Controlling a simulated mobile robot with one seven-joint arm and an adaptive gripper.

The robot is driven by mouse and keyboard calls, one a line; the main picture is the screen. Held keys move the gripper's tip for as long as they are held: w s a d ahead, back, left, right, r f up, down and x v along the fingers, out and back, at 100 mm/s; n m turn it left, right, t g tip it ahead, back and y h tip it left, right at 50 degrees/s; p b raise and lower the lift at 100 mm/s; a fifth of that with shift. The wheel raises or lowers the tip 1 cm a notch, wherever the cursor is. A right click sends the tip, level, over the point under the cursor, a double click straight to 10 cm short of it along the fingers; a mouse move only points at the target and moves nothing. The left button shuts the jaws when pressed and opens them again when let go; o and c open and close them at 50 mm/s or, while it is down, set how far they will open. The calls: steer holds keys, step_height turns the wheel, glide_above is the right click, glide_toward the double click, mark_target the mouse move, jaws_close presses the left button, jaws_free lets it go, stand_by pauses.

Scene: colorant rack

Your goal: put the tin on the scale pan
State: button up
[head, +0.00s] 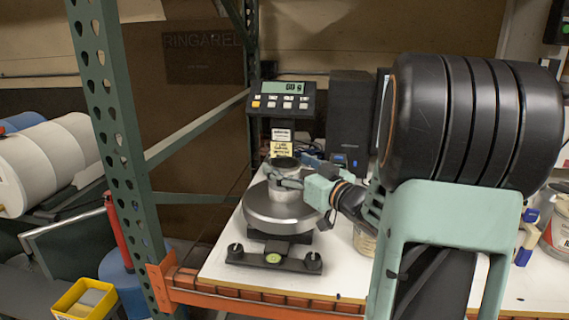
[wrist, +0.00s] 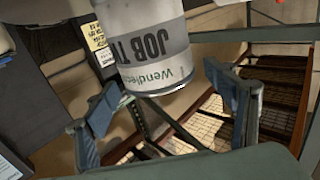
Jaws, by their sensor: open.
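The tin (head: 286,165) is a grey and white can standing upright on the round metal scale pan (head: 270,215) in the head view. In the wrist view the tin (wrist: 155,45) shows upside down, with a printed label. My gripper (head: 285,182) is at the tin's side in the head view. In the wrist view my gripper (wrist: 168,105) is open, its two fingers apart, and the tin is ahead of them with visible gaps. The tin's far side is hidden.
The scale's display (head: 281,99) stands behind the pan, lit, its figures too small to read surely. A green upright (head: 117,130) rises left of the white table (head: 225,268). A black speaker-like box (head: 348,110) stands behind right. A yellow bin (head: 85,300) is low left.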

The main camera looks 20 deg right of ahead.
steer(key=s+d, duration=0.2)
steer(key=s, duration=0.7)
steer(key=shift+s, duration=0.4)
steer(key=shift+r, duration=0.1)
